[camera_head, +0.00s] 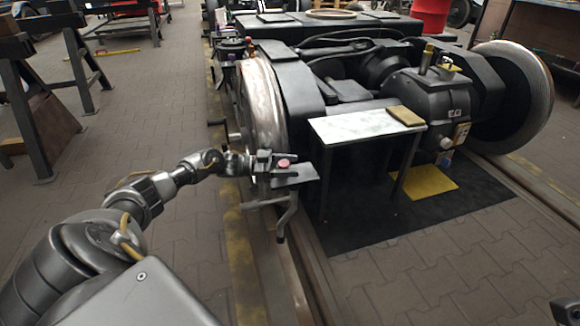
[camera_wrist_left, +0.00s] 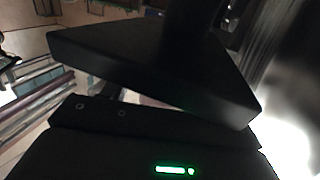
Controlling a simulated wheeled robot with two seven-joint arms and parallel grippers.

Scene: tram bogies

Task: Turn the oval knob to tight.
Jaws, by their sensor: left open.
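A small reddish, rounded knob (camera_head: 284,162) sits on top of a grey plate-like fixture (camera_head: 300,173) in front of the left wheel. It looks like the oval knob, but its turn position is too small to read. My left gripper (camera_head: 266,162) reaches in from the left and is at the fixture, close beside the knob. Its jaws are open; I cannot tell whether they touch anything. In the left wrist view a large dark flat block (camera_wrist_left: 150,60) fills the middle and hides the fingertips and the knob.
The bogie's left wheel (camera_head: 262,105) stands right behind the fixture. A small metal table (camera_head: 350,125) with a tan block (camera_head: 405,116) is to the right, over a dark mat (camera_head: 420,215). Trestles (camera_head: 60,75) stand far left. The paved floor between is clear.

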